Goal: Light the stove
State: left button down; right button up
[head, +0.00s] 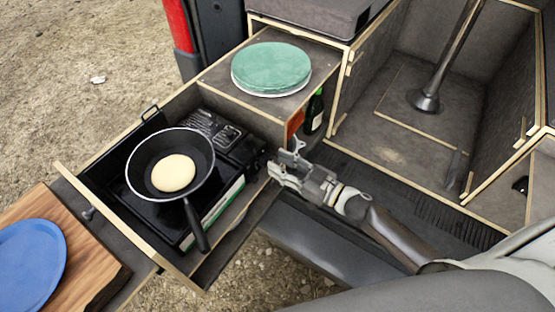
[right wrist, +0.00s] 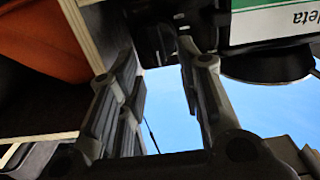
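The black camping stove (head: 215,135) sits in the pulled-out drawer; its side with a green and white label shows in the right wrist view (right wrist: 265,22). A black frying pan (head: 140,170) with a pale round pancake (head: 174,173) stands on it. My right gripper (head: 281,164) is beside the stove's right end, fingers apart. In the right wrist view the open fingers (right wrist: 158,75) have a gap between them, with a dark part of the stove beyond. A dark rounded part (right wrist: 268,65) is right of the fingers; I cannot tell whether it is the knob. No flame is visible. My left gripper is not in view.
A green-topped round container (head: 271,68) stands on the cabinet, and a dark bottle (head: 314,110) is close behind my right gripper. A wooden board (head: 95,270) with a blue plate (head: 30,265) is at lower left. Drawer edges (head: 130,230) surround the stove.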

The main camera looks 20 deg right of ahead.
jog(key=shift+x, duration=0.8)
jog(key=shift+c, duration=0.3)
grip_shut()
